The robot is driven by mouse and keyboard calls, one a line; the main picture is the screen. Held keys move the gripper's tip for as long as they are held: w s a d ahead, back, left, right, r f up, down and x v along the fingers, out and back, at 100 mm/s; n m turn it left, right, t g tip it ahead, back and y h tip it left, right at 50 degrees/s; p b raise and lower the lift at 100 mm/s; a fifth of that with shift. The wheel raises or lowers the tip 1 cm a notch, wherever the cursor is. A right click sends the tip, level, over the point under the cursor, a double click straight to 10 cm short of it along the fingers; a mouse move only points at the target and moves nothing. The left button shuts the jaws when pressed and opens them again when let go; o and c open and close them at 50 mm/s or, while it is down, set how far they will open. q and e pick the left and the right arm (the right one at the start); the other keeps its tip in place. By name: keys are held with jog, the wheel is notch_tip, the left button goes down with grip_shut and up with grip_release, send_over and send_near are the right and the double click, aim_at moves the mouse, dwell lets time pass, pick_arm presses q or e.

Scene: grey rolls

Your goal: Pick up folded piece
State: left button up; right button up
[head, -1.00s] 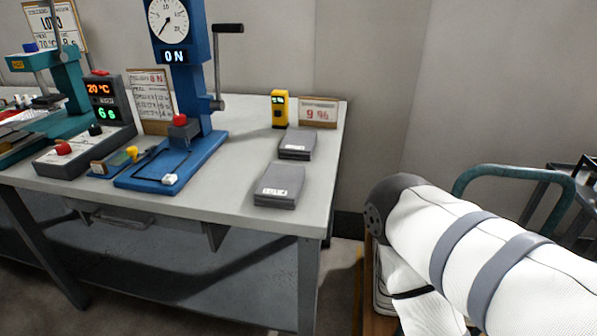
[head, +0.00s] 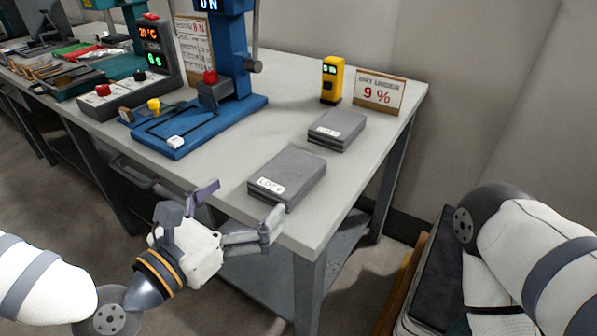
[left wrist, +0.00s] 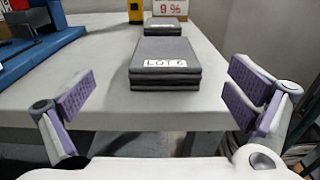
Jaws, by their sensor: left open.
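Two grey folded pieces lie flat on the grey table (head: 225,160). The nearer folded piece (head: 288,176) has a white lot label and lies near the table's front edge; the farther folded piece (head: 337,129) lies behind it. My left gripper (head: 240,213) is open and empty at the front edge, just short of the nearer piece. In the left wrist view, the nearer piece (left wrist: 165,62) looks like stacked layers and stands ahead, between the open fingers (left wrist: 160,98) but beyond them. The farther piece (left wrist: 166,27) shows behind it. My right gripper is out of view.
A yellow meter (head: 331,80) and a "9 %" sign (head: 379,93) stand behind the pieces. A blue press (head: 200,125) stands to their left, with a grey control box (head: 125,90) beyond. The tabletop right of the pieces is clear.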

aim_at(287, 171)
pick_arm(q)
jog(key=x, duration=0.9)
jog(key=shift+d+f, duration=0.35)
jog(key=shift+d, duration=0.05)
jog(key=c, duration=1.3)
